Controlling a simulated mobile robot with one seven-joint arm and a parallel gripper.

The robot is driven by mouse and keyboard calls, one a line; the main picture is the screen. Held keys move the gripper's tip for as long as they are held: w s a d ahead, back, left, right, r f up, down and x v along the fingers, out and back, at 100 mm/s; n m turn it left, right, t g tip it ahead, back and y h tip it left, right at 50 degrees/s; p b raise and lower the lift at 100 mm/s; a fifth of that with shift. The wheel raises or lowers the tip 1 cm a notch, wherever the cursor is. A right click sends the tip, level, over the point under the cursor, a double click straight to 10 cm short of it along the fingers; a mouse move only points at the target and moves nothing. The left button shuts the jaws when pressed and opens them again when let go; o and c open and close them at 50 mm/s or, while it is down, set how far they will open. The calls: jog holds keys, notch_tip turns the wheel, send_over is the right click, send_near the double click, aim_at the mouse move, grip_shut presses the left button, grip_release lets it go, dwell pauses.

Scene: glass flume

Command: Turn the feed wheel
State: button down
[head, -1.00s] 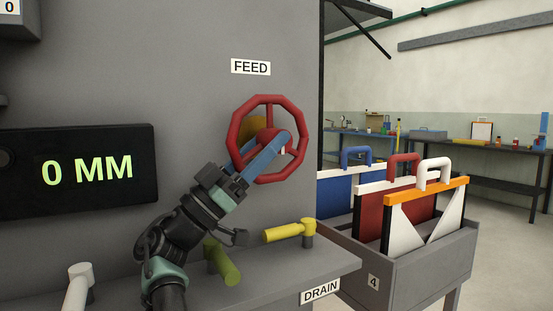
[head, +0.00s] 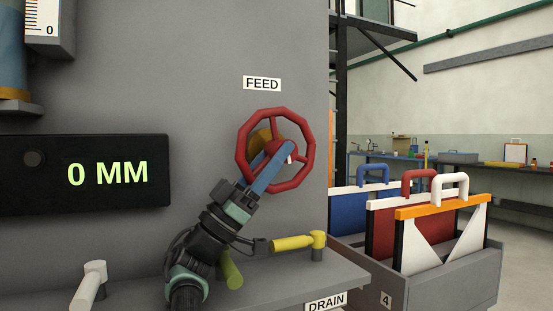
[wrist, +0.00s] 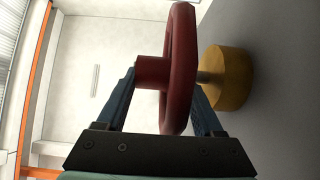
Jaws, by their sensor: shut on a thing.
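The red feed wheel (head: 304,138) is mounted on the grey panel under the FEED label (head: 262,84). In the wrist view the wheel (wrist: 180,70) shows edge-on, with a red hub on its near side and a yellow boss (wrist: 228,78) on its shaft behind it. My gripper (head: 285,150) reaches up to the wheel's middle. Its blue fingers lie on either side of the wheel, one at the hub and one behind the rim, and are shut on it. The fingertips are partly hidden by the wheel.
A display (head: 85,174) reads 0 MM at left. A yellow lever (head: 292,242), a green lever (head: 232,270) and a white lever (head: 88,285) stand on the ledge below. A grey bin (head: 455,285) with several coloured gates stands at right.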

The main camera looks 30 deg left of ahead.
jog(key=shift+r, duration=0.1)
dwell(0.3)
grip_release()
